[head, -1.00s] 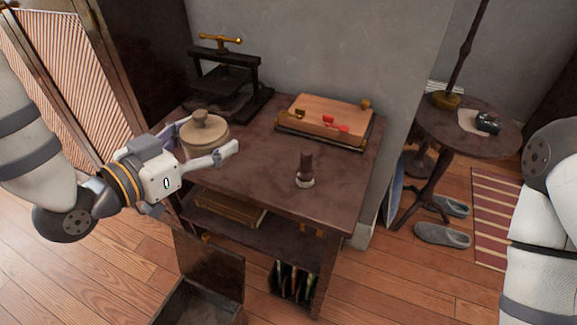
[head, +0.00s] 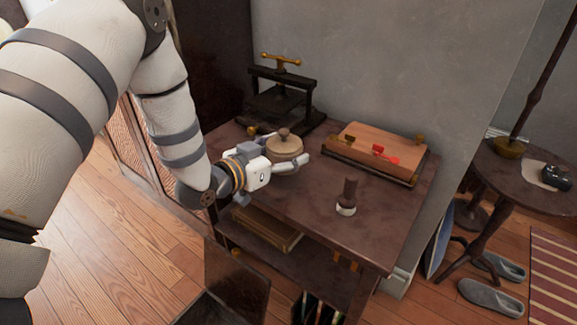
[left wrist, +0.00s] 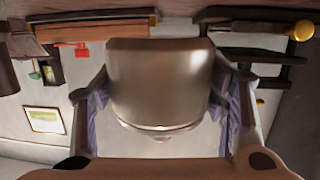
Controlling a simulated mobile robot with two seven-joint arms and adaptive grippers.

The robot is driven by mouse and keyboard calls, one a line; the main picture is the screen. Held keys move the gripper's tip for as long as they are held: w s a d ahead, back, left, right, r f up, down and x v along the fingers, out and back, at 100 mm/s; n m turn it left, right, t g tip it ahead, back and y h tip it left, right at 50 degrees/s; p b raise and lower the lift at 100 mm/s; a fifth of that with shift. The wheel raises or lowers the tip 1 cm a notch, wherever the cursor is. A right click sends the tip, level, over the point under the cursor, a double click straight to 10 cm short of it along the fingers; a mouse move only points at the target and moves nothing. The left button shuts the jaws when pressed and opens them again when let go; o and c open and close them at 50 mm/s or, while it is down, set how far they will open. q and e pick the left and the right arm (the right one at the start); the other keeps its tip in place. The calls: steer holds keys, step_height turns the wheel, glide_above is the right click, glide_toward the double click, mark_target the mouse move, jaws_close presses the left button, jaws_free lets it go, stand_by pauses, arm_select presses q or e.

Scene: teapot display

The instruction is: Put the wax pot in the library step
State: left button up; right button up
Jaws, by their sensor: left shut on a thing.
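The lidded round pot (head: 285,150), tan with a knob on top, which I take for the wax pot, is between the fingers of my left gripper (head: 284,153). The gripper is shut on its sides. In the left wrist view, which is upside down, the pot (left wrist: 160,80) fills the middle between both fingers and appears clear of the tabletop. A dark wooden open box-like piece (head: 236,278), possibly the library step, stands on the floor before the table, cut off by the lower frame edge. My right gripper is not in view.
The brown table (head: 300,195) carries a black press (head: 282,95), a wooden board with red and brass pieces (head: 375,148) and a small dark object with a pale base (head: 347,197). A round side table (head: 520,170) and slippers (head: 490,297) are at right. Floor at lower left is clear.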

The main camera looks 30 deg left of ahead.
arm_select(q)
steer(key=shift+w+a+f, duration=0.15)
steer(key=shift+w+f, duration=0.1)
steer(key=shift+w, duration=0.05)
steer(key=shift+w+a+f+b, duration=0.15)
steer(key=shift+f+b, duration=0.35)
steer(key=shift+f, duration=1.3)
steer(key=o, duration=1.6)
steer(key=shift+c, duration=0.2)
